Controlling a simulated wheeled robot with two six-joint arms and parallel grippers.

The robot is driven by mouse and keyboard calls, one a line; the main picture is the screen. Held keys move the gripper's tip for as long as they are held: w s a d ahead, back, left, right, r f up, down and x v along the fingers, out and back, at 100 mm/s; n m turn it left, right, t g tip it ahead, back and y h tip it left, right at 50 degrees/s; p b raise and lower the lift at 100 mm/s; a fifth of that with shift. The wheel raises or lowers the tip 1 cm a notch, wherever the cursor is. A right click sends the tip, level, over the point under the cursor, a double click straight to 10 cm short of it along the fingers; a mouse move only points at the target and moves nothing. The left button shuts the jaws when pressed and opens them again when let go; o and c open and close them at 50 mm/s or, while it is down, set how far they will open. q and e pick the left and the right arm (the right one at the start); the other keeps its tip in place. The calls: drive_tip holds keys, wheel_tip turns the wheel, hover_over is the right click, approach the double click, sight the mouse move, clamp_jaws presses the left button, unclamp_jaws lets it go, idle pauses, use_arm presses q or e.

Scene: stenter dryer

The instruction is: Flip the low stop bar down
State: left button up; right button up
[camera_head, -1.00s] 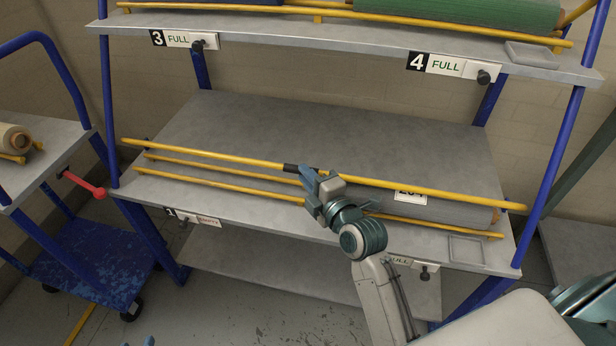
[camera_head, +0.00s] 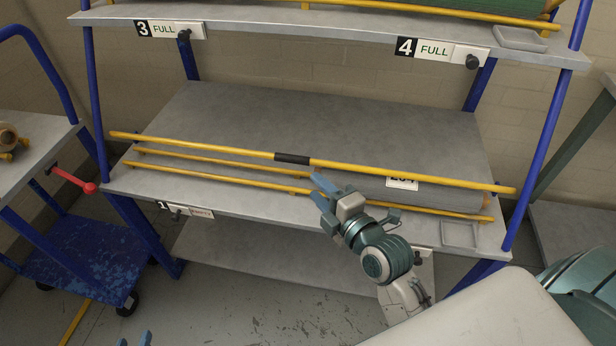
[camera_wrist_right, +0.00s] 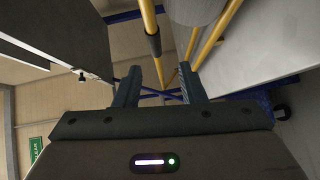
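The low stop bar (camera_head: 400,174) is a long yellow bar with a black sleeve (camera_head: 292,159), running across the lower shelf (camera_head: 340,121) above two thinner yellow rails. My right gripper (camera_head: 322,188) is just below and right of the sleeve, apart from it in the head view. In the right wrist view my right gripper (camera_wrist_right: 158,80) is open and empty, its fingers spread; the bar with the black sleeve (camera_wrist_right: 153,45) shows ahead between the fingers. Only the fingertips of my left gripper (camera_head: 135,340) show at the bottom edge, apart from each other.
The upper shelf (camera_head: 300,25) has signs 3 and 4, both FULL. A blue trolley (camera_head: 85,262) with a red-knobbed lever (camera_head: 75,181) stands at left.

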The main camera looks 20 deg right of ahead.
use_arm(q)
drive_tip(key=shift+w+r, duration=0.1)
use_arm(e)
drive_tip(key=shift+v, duration=1.3)
